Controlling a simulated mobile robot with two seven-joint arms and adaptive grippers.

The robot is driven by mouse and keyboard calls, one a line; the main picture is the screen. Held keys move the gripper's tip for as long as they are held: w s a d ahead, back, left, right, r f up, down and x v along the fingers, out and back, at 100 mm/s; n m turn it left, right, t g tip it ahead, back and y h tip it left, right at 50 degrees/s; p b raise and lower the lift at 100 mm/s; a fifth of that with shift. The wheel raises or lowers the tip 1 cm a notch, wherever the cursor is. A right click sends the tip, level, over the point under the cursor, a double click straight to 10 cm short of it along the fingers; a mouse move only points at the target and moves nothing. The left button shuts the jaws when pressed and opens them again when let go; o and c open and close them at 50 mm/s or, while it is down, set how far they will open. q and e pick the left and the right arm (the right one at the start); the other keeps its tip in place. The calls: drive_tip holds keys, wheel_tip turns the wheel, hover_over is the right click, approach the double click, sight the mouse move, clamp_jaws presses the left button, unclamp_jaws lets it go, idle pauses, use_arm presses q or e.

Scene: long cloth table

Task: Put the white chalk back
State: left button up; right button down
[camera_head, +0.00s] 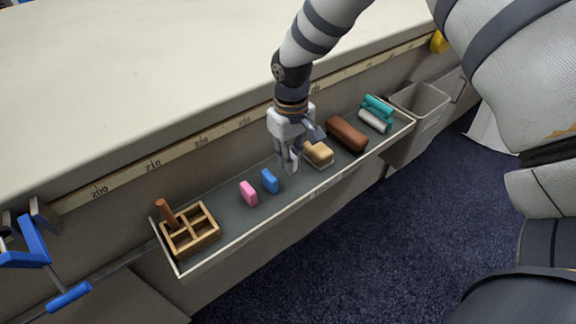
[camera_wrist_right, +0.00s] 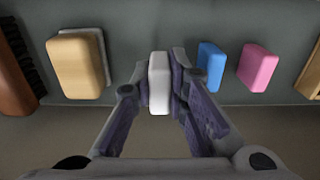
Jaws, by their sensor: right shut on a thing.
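The white chalk (camera_wrist_right: 159,84) is a small white block, upright between the fingers of my right gripper (camera_wrist_right: 160,82) in the right wrist view. The right gripper is shut on it. In the head view this gripper (camera_head: 289,168) points down over the middle of the grey tray (camera_head: 225,222), between the blue chalk (camera_head: 270,181) and the tan block (camera_head: 318,153). The fingers hide the white chalk there. The pink chalk (camera_head: 248,194) stands left of the blue one. I cannot tell whether the white chalk touches the tray floor. My left gripper does not show clearly.
A wooden divided box (camera_head: 191,232) with a brown peg stands at the tray's left end. A brown brush (camera_head: 346,134) and teal and white rolls (camera_head: 375,115) lie to the right. A grey bin (camera_head: 420,104) hangs beyond. A measuring strip (camera_head: 127,176) runs along the table edge.

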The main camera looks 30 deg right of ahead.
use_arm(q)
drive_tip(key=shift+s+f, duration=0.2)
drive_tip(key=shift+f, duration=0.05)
use_arm(e)
drive_tip(key=shift+f, duration=1.6)
drive_tip(key=shift+f, duration=0.2)
drive_tip(key=c, duration=1.6)
unclamp_jaws()
drive_tip(key=shift+o, duration=0.2)
drive_tip(key=shift+r, duration=0.15)
